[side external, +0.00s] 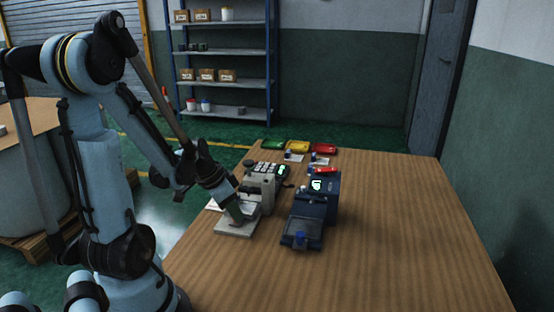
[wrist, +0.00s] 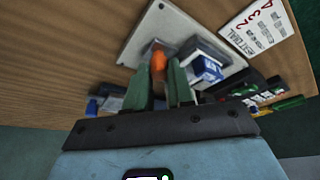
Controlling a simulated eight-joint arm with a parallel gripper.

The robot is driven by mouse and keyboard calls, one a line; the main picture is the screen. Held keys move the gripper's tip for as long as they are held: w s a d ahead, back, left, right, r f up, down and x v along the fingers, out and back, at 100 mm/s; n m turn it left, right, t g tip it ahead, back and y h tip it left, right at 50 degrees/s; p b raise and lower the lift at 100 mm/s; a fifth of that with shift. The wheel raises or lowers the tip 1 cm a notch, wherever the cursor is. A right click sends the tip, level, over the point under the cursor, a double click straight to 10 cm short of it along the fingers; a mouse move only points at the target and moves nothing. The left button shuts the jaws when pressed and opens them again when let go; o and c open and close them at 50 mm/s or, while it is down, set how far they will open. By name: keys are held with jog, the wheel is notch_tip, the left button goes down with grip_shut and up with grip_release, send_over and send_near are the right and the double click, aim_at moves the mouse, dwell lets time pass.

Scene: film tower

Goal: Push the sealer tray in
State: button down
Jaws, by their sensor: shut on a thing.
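The sealer (side external: 318,190) is the dark blue machine with a lit display, right of the grey machine. In the wrist view my green fingers (wrist: 163,92) are shut on a small orange-tipped thing (wrist: 158,61). Its lower part is hidden between the fingers. I cannot tell whether it touches the plate.
The grey machine (side external: 262,185) with a keypad stands close beside my gripper. A printed card (wrist: 253,27) lies beside the plate. The table's right side is clear.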

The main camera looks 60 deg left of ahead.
jog(key=shift+w+a, duration=1.45)
jog(key=shift+a, duration=0.05)
jog(key=c, duration=1)
grip_release()
jog(key=shift+s+r, duration=0.1)
jog(key=shift+r, duration=0.05)
jog(key=shift+v, duration=5.9)
jog(key=shift+d, duration=0.1)
jog(key=w+d+t, duration=0.1)
jog(key=w+d, duration=0.1)
jog(key=d, duration=0.5)
jog(key=w+d, duration=0.2)
jog(key=d, duration=0.5)
jog(key=w+d+t, duration=0.1)
jog(key=w+d, duration=0.1)
jog(key=d, duration=0.6)
jog(key=shift+f+t, duration=0.25)
jog(key=shift+t, duration=0.05)
